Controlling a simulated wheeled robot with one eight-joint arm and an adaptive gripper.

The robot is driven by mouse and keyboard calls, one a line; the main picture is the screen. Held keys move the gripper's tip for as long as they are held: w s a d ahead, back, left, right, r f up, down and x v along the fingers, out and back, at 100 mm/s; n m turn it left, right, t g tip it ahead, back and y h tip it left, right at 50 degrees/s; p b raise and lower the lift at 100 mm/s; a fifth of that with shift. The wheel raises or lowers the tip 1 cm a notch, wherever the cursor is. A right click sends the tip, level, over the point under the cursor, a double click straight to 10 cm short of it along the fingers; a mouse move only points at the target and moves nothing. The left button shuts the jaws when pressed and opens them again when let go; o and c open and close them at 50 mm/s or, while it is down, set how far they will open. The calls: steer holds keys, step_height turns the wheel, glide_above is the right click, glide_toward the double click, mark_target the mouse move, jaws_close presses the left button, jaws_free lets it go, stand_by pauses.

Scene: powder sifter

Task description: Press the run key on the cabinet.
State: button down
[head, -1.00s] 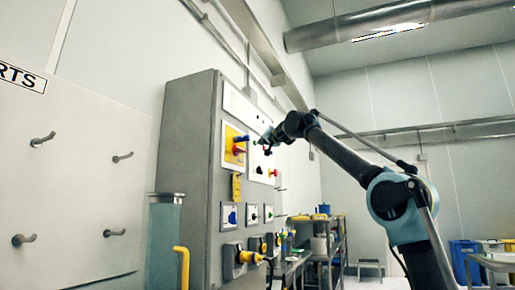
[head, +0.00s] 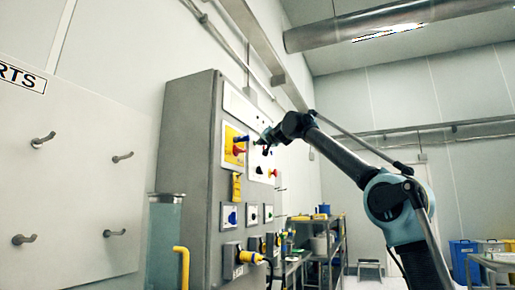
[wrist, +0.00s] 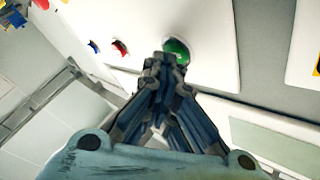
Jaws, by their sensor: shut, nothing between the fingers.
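The grey cabinet (head: 185,150) stands left of centre in the head view, with its control panels on the right-hand face. A round green button (wrist: 177,48), likely the run key, sits on a white panel in the wrist view. My gripper (wrist: 164,68) is shut and empty. Its fingertips lie right at the lower edge of the green button and hide part of it. I cannot tell whether they touch it. In the head view my gripper (head: 264,144) is close against the cabinet's upper panel.
A red button (wrist: 120,47) and a blue button (wrist: 94,46) are left of the green one. Plugs and sockets (head: 247,257) stick out lower down.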

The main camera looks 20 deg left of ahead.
steer(key=shift+d, duration=0.85)
steer(key=shift+s+d, duration=0.15)
steer(key=shift+d, duration=2.4)
steer(key=shift+f, duration=0.1)
